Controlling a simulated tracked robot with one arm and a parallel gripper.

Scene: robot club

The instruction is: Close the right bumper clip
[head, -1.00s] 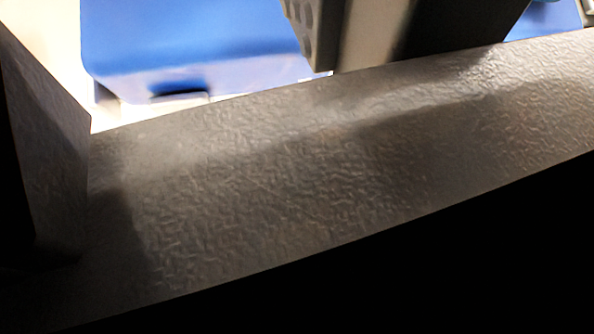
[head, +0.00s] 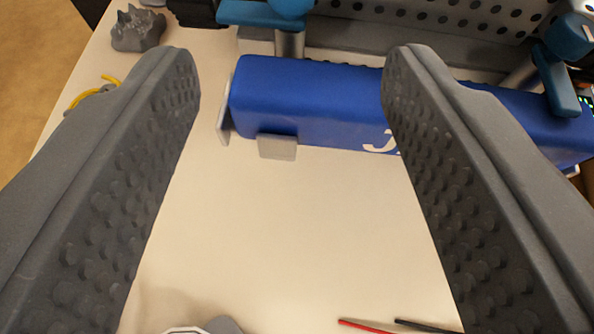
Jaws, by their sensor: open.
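A blue bumper (head: 300,100) with white lettering, part hidden behind the right finger, lies across the upper part of the head view. A blue clip (head: 556,82) at the far right has a bar that slants down over the bumper's upper edge. I cannot tell whether it is closed. Another blue clip (head: 255,14) is at the top, over a metal post, and is cut off by the frame. My gripper (head: 293,70) is open and empty. Its two grey studded fingers reach up the view, with the tips on either side of the bumper's left part.
A grey bracket (head: 277,147) sits at the bumper's lower edge. Behind is a perforated grey panel (head: 430,15). A grey jagged lump (head: 138,29) and a yellow cable (head: 92,92) are at upper left. Red (head: 365,327) and black leads lie below. The pale tabletop (head: 270,230) is mostly clear.

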